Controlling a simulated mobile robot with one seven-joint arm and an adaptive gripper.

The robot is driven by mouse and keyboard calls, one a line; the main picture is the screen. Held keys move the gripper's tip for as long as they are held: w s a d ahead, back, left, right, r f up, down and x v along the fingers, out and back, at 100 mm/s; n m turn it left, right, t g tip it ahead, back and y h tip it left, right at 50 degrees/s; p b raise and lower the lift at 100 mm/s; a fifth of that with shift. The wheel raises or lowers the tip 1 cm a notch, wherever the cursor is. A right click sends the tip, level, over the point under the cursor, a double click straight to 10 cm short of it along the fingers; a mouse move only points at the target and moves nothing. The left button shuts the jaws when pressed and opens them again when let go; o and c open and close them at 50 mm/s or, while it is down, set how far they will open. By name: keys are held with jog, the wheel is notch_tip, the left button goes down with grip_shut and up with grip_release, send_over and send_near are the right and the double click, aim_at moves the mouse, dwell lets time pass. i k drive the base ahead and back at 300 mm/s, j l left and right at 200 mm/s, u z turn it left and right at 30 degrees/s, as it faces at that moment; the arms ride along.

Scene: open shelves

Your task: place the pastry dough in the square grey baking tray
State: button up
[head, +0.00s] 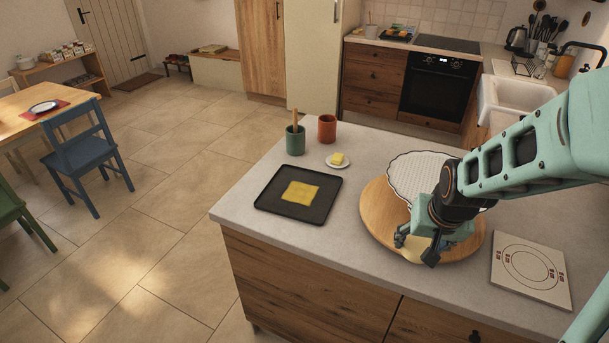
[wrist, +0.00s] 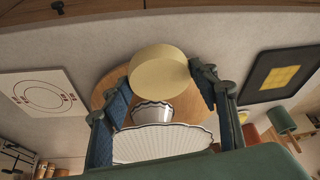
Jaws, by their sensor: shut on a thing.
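The pastry dough, a thick pale yellow round piece (wrist: 158,72), is between the fingers of my gripper (wrist: 163,85) in the wrist view. In the head view my gripper (head: 418,247) is over the front of a round wooden board (head: 375,215), and part of the pale dough (head: 415,253) shows under it. My gripper is shut on the dough; whether it touches the board I cannot tell. The square dark grey baking tray (head: 265,203) lies on the counter to the left, with a flat yellow square in its middle. The tray also shows in the wrist view (wrist: 254,87).
A white fluted dish (head: 408,168) is at the back of the board, partly behind my arm. A small plate with a yellow block (head: 337,160), a green pot (head: 295,142) and a terracotta cup (head: 327,128) stand behind the tray. A flat panel with a printed ring (head: 530,270) lies right.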

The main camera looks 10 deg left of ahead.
aim_at(301, 192)
jog(key=i+j, duration=0.15)
jog(key=j, duration=0.3)
jog(key=i+j+z, duration=0.15)
jog(key=j, duration=0.3)
jog(key=i+j, duration=0.15)
jog(key=j, duration=0.3)
jog(key=i+j+z, duration=0.1)
jog(key=j, duration=0.4)
jog(key=i+j+z, duration=0.1)
jog(key=j, duration=0.35)
jog(key=i+j, duration=0.1)
jog(key=j, duration=0.4)
jog(key=i+z, duration=0.05)
